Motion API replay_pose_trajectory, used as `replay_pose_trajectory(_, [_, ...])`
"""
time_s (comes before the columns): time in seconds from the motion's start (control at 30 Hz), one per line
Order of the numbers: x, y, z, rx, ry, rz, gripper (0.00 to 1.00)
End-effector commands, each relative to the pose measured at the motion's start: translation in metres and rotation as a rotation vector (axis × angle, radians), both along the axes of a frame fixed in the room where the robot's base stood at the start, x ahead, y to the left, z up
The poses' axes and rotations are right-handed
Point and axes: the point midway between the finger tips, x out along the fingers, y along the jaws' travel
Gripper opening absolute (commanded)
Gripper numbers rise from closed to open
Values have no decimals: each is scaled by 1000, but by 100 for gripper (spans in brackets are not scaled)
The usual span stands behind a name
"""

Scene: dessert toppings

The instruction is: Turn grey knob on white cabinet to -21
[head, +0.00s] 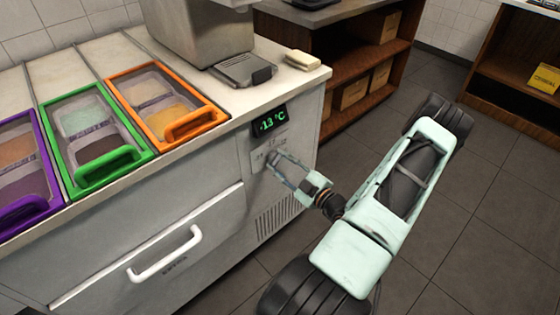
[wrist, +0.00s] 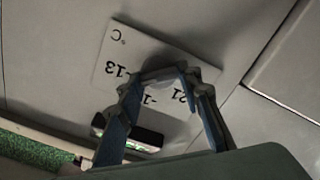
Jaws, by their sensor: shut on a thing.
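The white cabinet (head: 160,235) has a green digital display (head: 269,120) on its front, reading -13 °C. Below the display is a pale dial plate (head: 257,160). In the wrist view the dial plate (wrist: 120,45) shows upside down, with °C, -13 and a partly covered -21 mark. My gripper (head: 277,160) reaches the plate from the right. In the wrist view my gripper (wrist: 162,82) has its two fingers around the grey knob (wrist: 158,68), shut on it. The knob is mostly hidden by the fingers, and its exact pointing angle cannot be told.
Purple (head: 28,208), green (head: 107,164) and orange (head: 190,125) framed topping bins line the cabinet top. A white drawer handle (head: 165,262) sticks out at the lower front. A vent grille (head: 278,215) lies below the dial. Brown shelves (head: 365,65) stand behind; the floor at right is open.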

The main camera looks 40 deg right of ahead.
Motion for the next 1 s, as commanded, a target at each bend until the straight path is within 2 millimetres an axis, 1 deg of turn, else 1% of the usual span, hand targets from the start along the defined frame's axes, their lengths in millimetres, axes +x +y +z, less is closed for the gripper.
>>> replay_pose_trajectory(1.0, [-1, 1, -3, -948, -73, 0, 8])
